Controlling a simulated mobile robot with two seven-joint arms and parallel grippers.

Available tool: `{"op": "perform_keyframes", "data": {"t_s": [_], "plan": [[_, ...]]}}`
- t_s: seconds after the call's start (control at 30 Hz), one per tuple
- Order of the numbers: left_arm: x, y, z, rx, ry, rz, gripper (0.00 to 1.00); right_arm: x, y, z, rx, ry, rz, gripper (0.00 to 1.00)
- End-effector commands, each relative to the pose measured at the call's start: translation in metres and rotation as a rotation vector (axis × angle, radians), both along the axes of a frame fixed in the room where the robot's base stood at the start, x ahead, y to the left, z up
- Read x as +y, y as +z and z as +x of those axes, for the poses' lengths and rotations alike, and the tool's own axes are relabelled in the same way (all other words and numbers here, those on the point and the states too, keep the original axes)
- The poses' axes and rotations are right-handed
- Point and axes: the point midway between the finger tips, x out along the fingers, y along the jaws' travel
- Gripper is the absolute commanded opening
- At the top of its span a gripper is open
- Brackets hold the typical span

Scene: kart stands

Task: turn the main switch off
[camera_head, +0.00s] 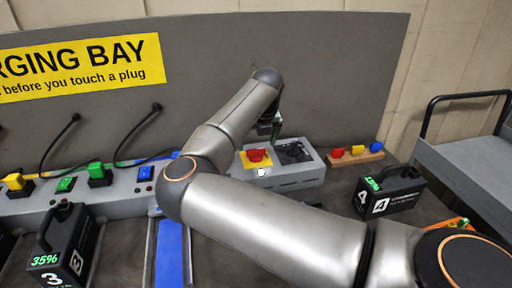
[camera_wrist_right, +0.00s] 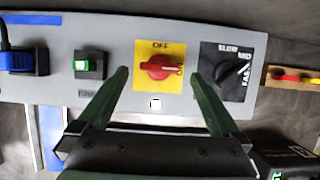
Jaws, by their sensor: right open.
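The main switch is a red rotary knob (camera_wrist_right: 162,68) on a yellow plate marked OFF at its top. Its handle lies roughly level, with a pale mark toward the right, not up at OFF. In the head view the red knob (camera_head: 257,155) sits on the grey control box (camera_head: 290,182). My right gripper (camera_wrist_right: 160,75) is open, its two green fingers on either side of the knob in the wrist view. In the head view the right gripper (camera_head: 272,126) hangs above and behind the switch, partly hidden by my arm. My left gripper is not in view.
Right of the switch is a black speed dial (camera_wrist_right: 228,66). A wooden block with coloured pegs (camera_head: 355,155) stands further right, near battery 4 (camera_head: 388,192). To the left are a green switch (camera_wrist_right: 84,65) and plugs with cables (camera_head: 100,174). A grey panel rises behind.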

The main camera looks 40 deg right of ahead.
Motion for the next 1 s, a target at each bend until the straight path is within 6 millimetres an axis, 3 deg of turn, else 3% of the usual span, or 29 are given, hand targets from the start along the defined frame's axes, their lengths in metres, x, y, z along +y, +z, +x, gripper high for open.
{"op": "perform_keyframes", "data": {"t_s": [0.2,0.57,1.0], "plan": [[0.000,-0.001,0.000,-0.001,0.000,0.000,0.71,-0.005,-0.024,0.009,0.000,-0.001,0.000,1.00],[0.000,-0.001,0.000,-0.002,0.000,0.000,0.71,-0.006,-0.029,0.010,-0.001,-0.001,0.000,1.00],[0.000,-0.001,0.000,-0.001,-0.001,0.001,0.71,-0.006,-0.028,0.010,-0.001,0.000,0.000,0.52]]}}
